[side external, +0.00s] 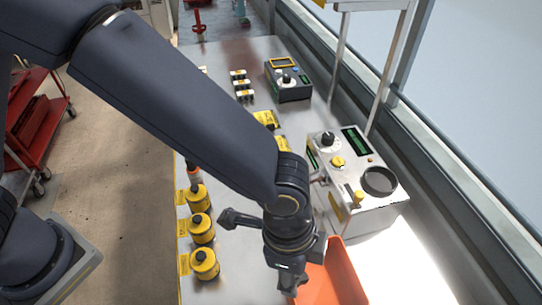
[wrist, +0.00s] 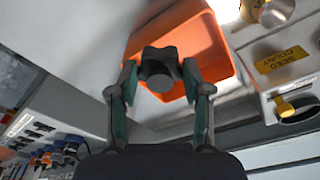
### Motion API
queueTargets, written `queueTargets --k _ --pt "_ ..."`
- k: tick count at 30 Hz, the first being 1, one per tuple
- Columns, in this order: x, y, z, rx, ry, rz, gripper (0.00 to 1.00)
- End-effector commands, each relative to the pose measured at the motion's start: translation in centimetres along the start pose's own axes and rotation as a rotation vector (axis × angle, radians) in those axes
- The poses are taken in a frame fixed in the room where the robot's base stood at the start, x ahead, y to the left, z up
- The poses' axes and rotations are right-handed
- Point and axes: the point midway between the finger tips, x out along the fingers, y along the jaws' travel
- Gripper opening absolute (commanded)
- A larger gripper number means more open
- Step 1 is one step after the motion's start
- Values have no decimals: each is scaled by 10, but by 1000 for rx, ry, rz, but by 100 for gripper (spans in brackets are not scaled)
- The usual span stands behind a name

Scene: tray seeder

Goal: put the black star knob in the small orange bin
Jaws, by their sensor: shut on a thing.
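The black star knob (wrist: 158,66) is dark grey and lobed, and it sits between the fingertips of my gripper (wrist: 160,76) in the wrist view. My gripper is shut on it. The orange bin (wrist: 205,38) lies behind the knob in that view, with the knob in front of its opening. In the side external view the orange bin (side external: 338,278) is at the bottom edge, partly hidden by my wrist and cut off by the frame. My gripper (side external: 289,288) is beside or over its left part there. I cannot make out the knob in that view.
A grey control box (side external: 362,208) with knobs and a dark dial stands just behind the bin. Several yellow cylinders (side external: 201,228) line the table's left edge. A smaller dark instrument (side external: 289,80) stands farther back. A window ledge runs along the right.

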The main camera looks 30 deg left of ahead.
Motion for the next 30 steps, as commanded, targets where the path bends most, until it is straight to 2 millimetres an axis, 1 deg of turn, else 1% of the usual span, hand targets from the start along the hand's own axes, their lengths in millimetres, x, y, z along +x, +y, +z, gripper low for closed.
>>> queueTargets --k 1,4,6,9,15,21,22,30 --pt "9 -7 -12 1 0 1 14" --pt "34 -15 -22 0 -4 2 14" --pt "46 -20 -30 0 -1 2 14" --pt "58 -26 -37 -1 0 0 14" --pt "69 -31 -43 -1 0 0 14" --pt "98 -31 -40 -1 -1 1 14" --pt "100 -31 -40 -1 0 0 14" --pt "101 -31 -40 -1 2 -1 14"
